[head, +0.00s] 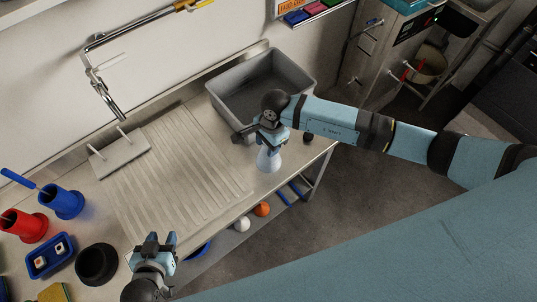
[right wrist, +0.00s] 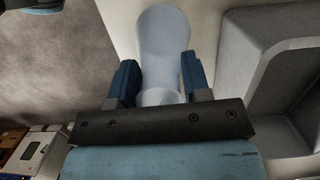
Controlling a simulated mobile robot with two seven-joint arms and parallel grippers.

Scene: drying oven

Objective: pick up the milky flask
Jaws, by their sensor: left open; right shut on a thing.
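The milky flask (head: 268,160) is a pale, whitish conical vessel near the right end of the counter, just in front of the grey sink basin. My right gripper (head: 270,138) is above it, shut on its upper part. In the right wrist view the flask (right wrist: 162,40) sits between the two blue fingers of the right gripper (right wrist: 155,85). I cannot tell whether its base touches the counter. My left gripper (head: 154,243) is open and empty at the front edge of the counter, far to the left of the flask.
The grey basin (head: 236,100) is behind the flask. A ribbed draining board (head: 180,165) lies left of it, mostly clear. Blue (head: 62,202) and red (head: 23,226) holders, a blue tray (head: 48,269) and a black bowl (head: 97,265) stand at the left. A faucet (head: 100,90) is at the back.

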